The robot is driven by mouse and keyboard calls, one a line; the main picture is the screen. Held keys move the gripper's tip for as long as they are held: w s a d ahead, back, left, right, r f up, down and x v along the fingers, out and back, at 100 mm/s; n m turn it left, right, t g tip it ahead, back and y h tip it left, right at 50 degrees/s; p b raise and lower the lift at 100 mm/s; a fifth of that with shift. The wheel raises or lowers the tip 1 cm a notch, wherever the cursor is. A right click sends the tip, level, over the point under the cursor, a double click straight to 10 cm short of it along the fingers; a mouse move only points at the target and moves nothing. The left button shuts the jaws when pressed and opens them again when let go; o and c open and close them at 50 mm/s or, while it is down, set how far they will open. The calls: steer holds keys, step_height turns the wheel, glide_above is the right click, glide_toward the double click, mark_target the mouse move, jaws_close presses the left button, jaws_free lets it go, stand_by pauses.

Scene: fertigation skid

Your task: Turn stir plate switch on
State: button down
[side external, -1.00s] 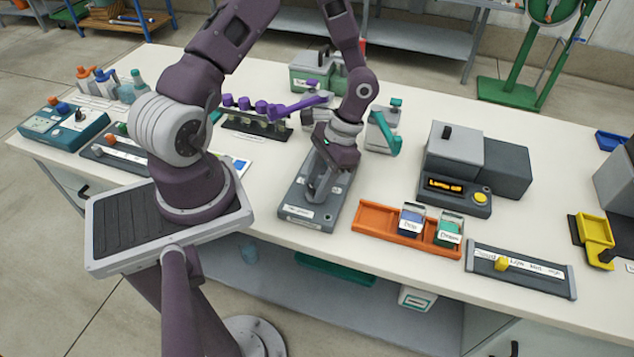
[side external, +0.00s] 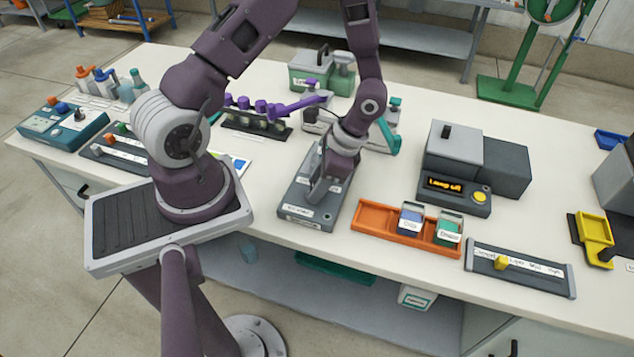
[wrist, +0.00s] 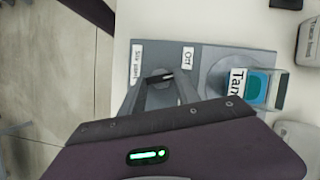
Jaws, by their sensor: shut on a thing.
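The stir plate (side external: 300,213) is a flat grey unit near the front edge of the bench. In the wrist view its grey top (wrist: 165,55) carries a white label reading "Off" and another at the left reading about "Stir plate". My gripper (side external: 318,192) reaches down over it. In the wrist view my gripper (wrist: 155,82) has its fingers closed around a small dark switch handle (wrist: 154,76), left of the "Off" label. The fingers hide most of the switch, so its exact position is unclear.
An orange tray (side external: 375,218) with two labelled containers is close on the right. A grey unit (side external: 456,190) with an amber display and yellow button stands beyond it. A purple-knobbed valve row (side external: 258,118) is behind left.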

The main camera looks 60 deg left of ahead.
steer(key=m, duration=0.2)
steer(key=m+t+y, duration=0.1)
steer(key=m, duration=0.1)
steer(key=m+y, duration=0.1)
steer(key=m, duration=0.1)
steer(key=shift+s+d+t, duration=0.15)
steer(key=shift+s+t, duration=0.1)
steer(key=shift+t, duration=0.05)
steer(key=m+t, duration=0.1)
steer(key=m, duration=0.2)
steer(key=m+t, duration=0.1)
steer(key=m, duration=0.2)
steer(key=shift+s+y, duration=0.2)
steer(key=shift+y, duration=0.1)
steer(key=shift+m, duration=0.3)
steer(key=c, duration=0.9)
jaws_free()
steer(key=shift+d, duration=0.1)
steer(key=v, duration=0.7)
steer(key=shift+s+r, duration=0.1)
